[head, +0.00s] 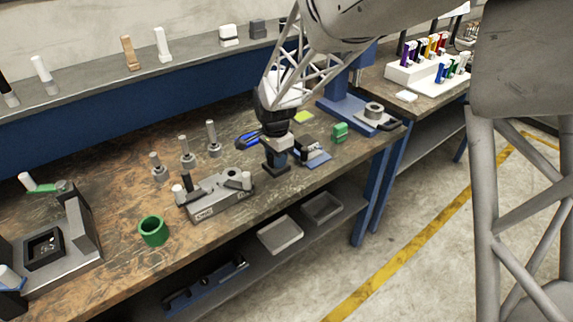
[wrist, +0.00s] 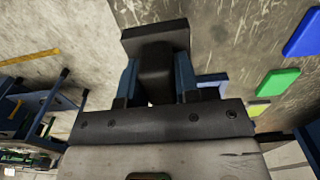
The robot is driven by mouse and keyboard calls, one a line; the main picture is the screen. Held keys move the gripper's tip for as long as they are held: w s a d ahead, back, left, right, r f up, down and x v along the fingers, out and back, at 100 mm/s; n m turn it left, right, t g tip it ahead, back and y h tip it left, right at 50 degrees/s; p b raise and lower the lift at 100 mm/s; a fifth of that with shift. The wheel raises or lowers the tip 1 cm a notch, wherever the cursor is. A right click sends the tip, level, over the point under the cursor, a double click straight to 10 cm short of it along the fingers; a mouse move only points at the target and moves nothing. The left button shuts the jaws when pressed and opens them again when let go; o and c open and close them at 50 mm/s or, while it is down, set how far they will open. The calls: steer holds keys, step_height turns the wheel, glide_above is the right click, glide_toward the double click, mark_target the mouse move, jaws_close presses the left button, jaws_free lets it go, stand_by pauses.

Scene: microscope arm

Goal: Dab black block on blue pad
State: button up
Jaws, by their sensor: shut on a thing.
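My gripper (head: 278,152) is shut on the black block, pointing down over the bench's front half. The black block (head: 276,168) has a wide flat foot below the fingers. I cannot tell whether the foot touches the bench or is just above it. In the wrist view the block (wrist: 154,38) is held by its narrower stem between the blue fingers of my gripper (wrist: 157,78). The blue pad (wrist: 302,34) lies flat at the upper right of the wrist view, apart from the block. In the head view the blue pad (head: 246,140) shows left of my gripper, partly hidden.
A green pad (wrist: 277,82) and a yellow pad (wrist: 258,109) lie in line with the blue one. A grey fixture (head: 217,197) and a green ring (head: 153,230) stand to the left. Several grey posts (head: 186,153) stand behind it. A green block (head: 340,132) is to the right.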

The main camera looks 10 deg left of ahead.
steer(key=w+a+r, duration=0.1)
steer(key=w+a, duration=0.6)
steer(key=w, duration=0.3)
steer(key=w+a+r, duration=0.1)
steer(key=w+a, duration=0.6)
steer(key=w, duration=0.3)
steer(key=shift+w, duration=0.35)
steer(key=shift+f, duration=0.15)
steer(key=shift+f, duration=2.85)
steer(key=shift+f, duration=0.55)
step_height(320, 180, up, 7)
stand_by(0.9)
stand_by(0.5)
